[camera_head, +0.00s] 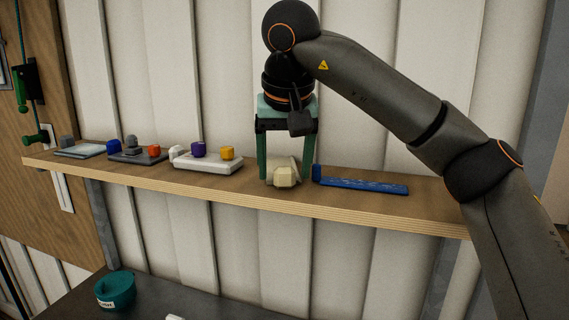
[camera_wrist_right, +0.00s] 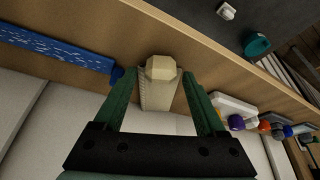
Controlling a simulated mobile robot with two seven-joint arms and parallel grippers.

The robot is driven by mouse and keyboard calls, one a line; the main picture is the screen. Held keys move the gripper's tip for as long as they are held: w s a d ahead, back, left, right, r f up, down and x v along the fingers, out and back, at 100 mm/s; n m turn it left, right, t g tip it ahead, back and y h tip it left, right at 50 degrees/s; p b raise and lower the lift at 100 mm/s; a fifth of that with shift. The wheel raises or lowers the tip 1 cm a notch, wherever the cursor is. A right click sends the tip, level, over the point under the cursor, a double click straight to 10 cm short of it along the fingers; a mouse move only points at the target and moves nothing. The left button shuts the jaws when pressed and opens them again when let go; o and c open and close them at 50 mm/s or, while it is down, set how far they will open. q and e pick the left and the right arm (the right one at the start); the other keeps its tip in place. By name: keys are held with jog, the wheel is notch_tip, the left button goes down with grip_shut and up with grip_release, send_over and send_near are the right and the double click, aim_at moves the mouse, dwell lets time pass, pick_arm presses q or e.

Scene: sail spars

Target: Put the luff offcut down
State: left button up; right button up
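A cream piece (camera_head: 284,176), which I take to be the luff offcut, is on the wooden shelf. It has a blunt, many-sided front end and a longer pale body behind it, and it also shows in the right wrist view (camera_wrist_right: 160,85). My right gripper (camera_head: 285,181) points down at it, with one green finger on each side. The fingers are wide apart, and a narrow gap shows beside the piece, so the gripper looks open around it. Its fingertips also show in the right wrist view (camera_wrist_right: 158,72). My left gripper is not in view.
A blue strip (camera_head: 362,185) with a raised end lies close to the right of the cream piece. A white tray (camera_head: 208,165) with coloured knobs and two grey trays stand to the left. The shelf's front edge (camera_head: 240,200) is near. A teal round container (camera_head: 115,291) sits below.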

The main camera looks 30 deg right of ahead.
jog(key=shift+r, duration=0.15)
jog(key=shift+r, duration=0.3)
jog(key=p+v, duration=0.1)
jog(key=v, duration=1)
jog(key=shift+s+r+p, duration=0.2)
jog(key=shift+p, duration=0.15)
